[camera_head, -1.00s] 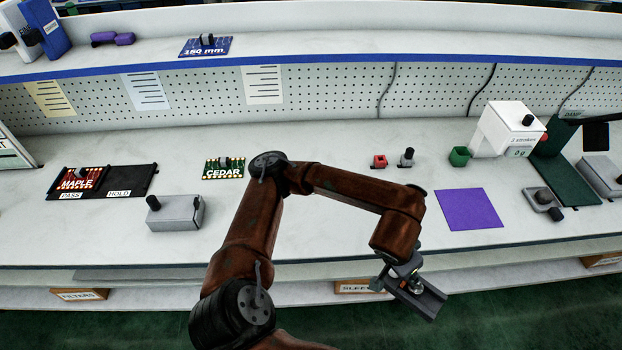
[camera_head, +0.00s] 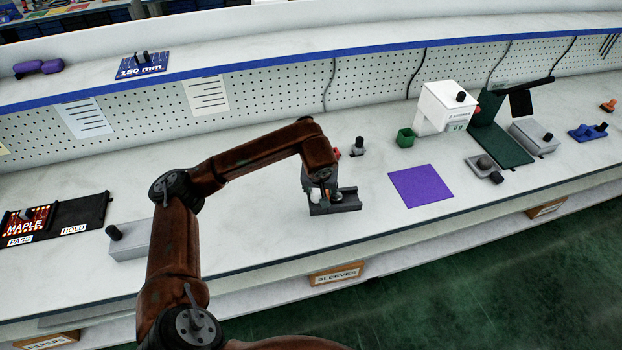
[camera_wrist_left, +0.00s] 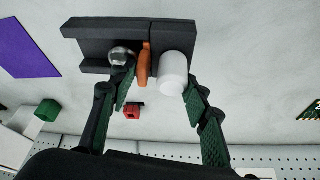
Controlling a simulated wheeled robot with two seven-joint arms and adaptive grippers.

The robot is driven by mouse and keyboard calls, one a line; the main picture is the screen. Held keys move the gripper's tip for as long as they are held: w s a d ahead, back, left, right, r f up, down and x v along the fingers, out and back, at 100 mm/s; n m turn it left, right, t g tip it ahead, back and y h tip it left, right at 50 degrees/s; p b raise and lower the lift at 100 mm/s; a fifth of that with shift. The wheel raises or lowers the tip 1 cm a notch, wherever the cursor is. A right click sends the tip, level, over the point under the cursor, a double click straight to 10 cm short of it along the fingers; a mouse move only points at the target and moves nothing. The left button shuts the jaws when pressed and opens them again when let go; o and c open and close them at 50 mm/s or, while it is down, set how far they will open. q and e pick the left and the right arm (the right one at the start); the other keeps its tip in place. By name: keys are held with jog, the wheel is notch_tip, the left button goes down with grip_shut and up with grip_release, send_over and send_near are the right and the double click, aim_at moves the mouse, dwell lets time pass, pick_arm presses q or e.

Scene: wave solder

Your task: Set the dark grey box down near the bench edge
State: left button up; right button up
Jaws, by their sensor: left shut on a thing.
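The dark grey box (camera_head: 345,203) is over the white bench (camera_head: 260,235), a little in from its front edge. I cannot tell whether its underside touches the bench. My left gripper (camera_head: 322,187) is above the box and shut on it. In the left wrist view, the box (camera_wrist_left: 95,35) lies across the ends of the gripper's green-padded fingers (camera_wrist_left: 153,86). A white cylinder (camera_wrist_left: 173,72), an orange piece (camera_wrist_left: 143,64) and a silver round part (camera_wrist_left: 121,56) show at the box between the fingers. My right gripper is not in view.
A purple mat (camera_head: 420,186) lies right of the box. A grey knobbed part (camera_head: 358,146) and a green cup (camera_head: 405,138) stand behind. A light grey block (camera_head: 130,243) is at left, partly behind my arm. Bare bench lies between the box and mat.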

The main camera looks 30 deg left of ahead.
pick_arm(q)
jog(key=shift+n+y, duration=0.3)
jog(key=shift+n, duration=0.4)
jog(key=a, duration=0.1)
jog(key=w+a, duration=0.1)
jog(key=a, duration=0.1)
jog(key=w+a, duration=0.1)
jog(key=shift+w+a, duration=0.1)
jog(key=shift+a, duration=0.1)
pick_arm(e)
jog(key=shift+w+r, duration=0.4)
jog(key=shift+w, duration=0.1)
pick_arm(q)
jog(key=shift+r+p, duration=0.15)
jog(key=shift+p, duration=0.15)
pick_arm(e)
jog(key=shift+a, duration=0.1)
pick_arm(q)
notch_tip(320, 180, down, 6)
jog(key=b, duration=0.3)
jog(key=shift+d, duration=0.1)
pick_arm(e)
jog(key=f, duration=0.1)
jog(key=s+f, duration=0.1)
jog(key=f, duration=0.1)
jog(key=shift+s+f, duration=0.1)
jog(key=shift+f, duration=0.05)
